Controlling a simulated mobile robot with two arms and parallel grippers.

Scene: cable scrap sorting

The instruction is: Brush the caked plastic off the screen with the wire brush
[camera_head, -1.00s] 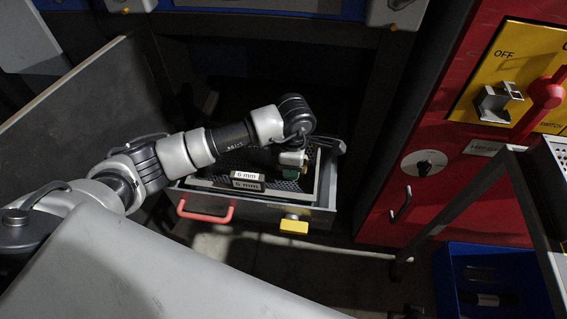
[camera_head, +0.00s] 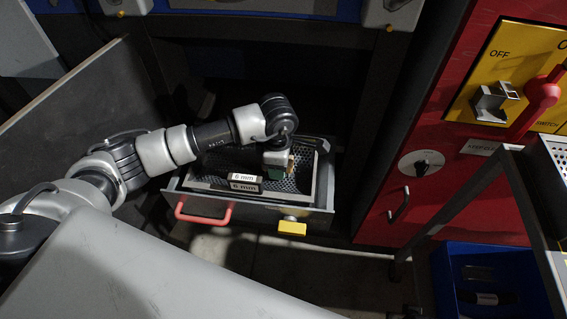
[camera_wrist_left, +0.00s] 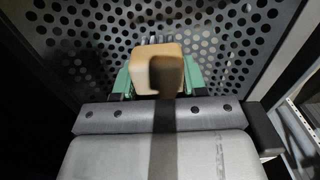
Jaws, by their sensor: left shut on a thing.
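The screen (camera_head: 290,184) is a dark sheet full of round holes, lying in the pulled-out drawer (camera_head: 262,213). It fills the upper part of the left wrist view (camera_wrist_left: 88,28). My left gripper (camera_head: 276,172) has green fingers and is over the screen's right half. In the left wrist view, its fingers (camera_wrist_left: 157,88) are shut on the wire brush (camera_wrist_left: 157,70), a pale wooden block. A few bristles show at its far edge, against the screen; contact is hard to tell. I cannot make out caked plastic clearly. My right gripper is out of view.
The drawer has a red handle (camera_head: 203,216), a yellow tab (camera_head: 292,228) and "6 mm" labels (camera_head: 244,183). A red cabinet (camera_head: 440,165) stands at the right. A blue bin (camera_head: 450,262) with dark items is at lower right. Dark frame posts flank the drawer.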

